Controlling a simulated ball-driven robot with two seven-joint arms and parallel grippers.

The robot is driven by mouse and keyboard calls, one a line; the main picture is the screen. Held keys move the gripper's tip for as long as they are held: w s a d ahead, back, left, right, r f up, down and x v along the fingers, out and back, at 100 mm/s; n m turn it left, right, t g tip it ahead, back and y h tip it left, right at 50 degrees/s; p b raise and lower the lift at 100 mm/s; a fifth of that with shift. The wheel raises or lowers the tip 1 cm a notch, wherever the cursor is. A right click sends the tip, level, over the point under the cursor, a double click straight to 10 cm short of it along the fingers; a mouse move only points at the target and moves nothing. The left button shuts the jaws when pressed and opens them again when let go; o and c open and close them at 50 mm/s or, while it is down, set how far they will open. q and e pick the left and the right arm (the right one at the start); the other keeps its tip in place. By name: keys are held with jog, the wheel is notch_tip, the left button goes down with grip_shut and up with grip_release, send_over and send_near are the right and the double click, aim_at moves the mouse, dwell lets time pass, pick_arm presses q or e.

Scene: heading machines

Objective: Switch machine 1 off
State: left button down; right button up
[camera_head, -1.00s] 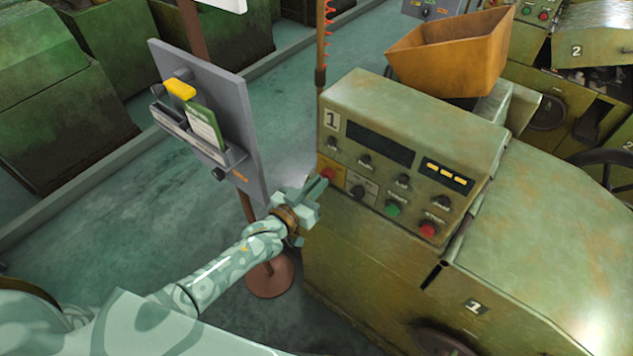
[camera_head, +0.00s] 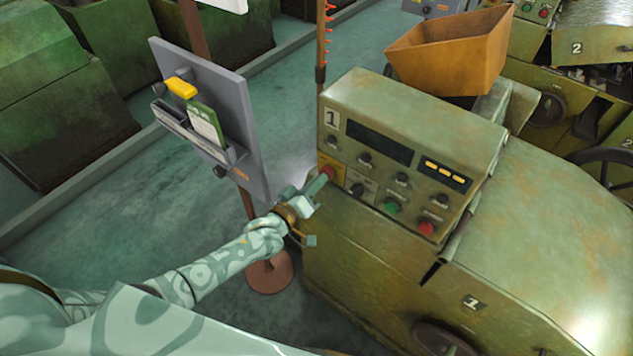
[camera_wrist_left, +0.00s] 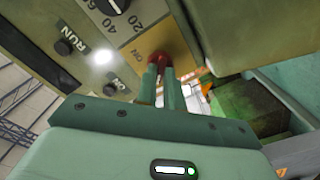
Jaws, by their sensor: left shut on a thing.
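Machine 1 has an olive-green control panel (camera_head: 400,150) with a "1" plate. A red knob (camera_head: 328,172) sits on a yellow plate at the panel's lower left; it also shows in the left wrist view (camera_wrist_left: 158,58). My left gripper (camera_head: 320,184) is at this knob, and its fingers (camera_wrist_left: 167,88) are shut on it, partly hiding it. The labels are too small to read in the head view. My right gripper is not in view.
A grey board (camera_head: 225,110) with a yellow item and a green-white card stands on a post left of the panel. An orange hopper (camera_head: 450,55) is behind the panel. A cord hangs by the panel's left edge. Open floor (camera_head: 130,220) lies left.

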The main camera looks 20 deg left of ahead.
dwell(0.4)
pick_arm(q)
jog(key=c, duration=1.5)
grip_release()
jog(key=v, duration=1.6)
jog(key=shift+s+a, duration=0.1)
jog(key=shift+s, duration=0.1)
